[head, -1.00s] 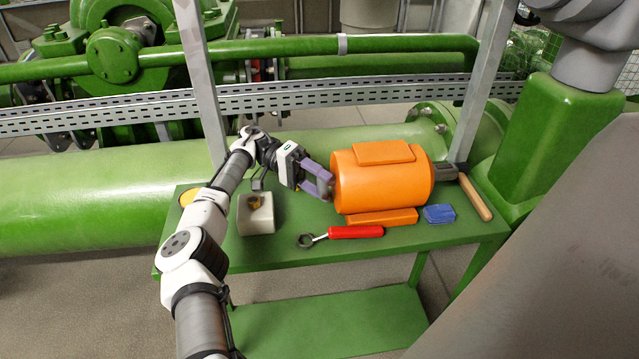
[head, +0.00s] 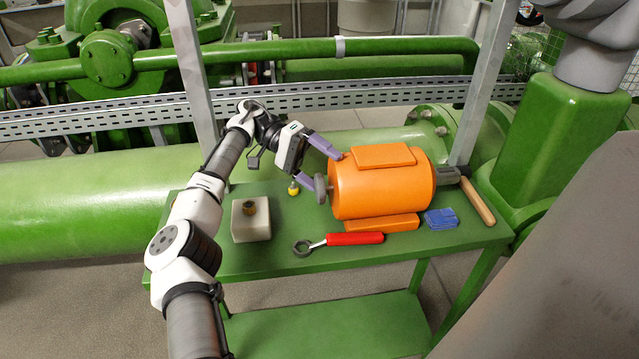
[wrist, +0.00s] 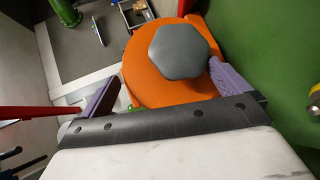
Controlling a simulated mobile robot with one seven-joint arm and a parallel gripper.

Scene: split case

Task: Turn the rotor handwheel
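The rotor handwheel is a grey disc (head: 320,188) on the left end of an orange motor-like body (head: 385,190) on a green bench. In the wrist view the handwheel (wrist: 178,50) looks like a grey rounded hexagon in front of the orange end face (wrist: 145,88). My gripper (head: 327,170) has its purple fingers spread wide, one above and one below the wheel's level. In the wrist view my gripper (wrist: 163,82) is open, with the wheel ahead, nearer the right finger. I cannot tell if that finger touches it.
On the green bench (head: 300,262) are a pale block (head: 251,221), a red-handled wrench (head: 352,239), a blue item (head: 441,218) and a wooden handle (head: 478,202). A small yellow-based piece (head: 293,189) stands below my gripper. A grey post (head: 192,80) rises behind my arm.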

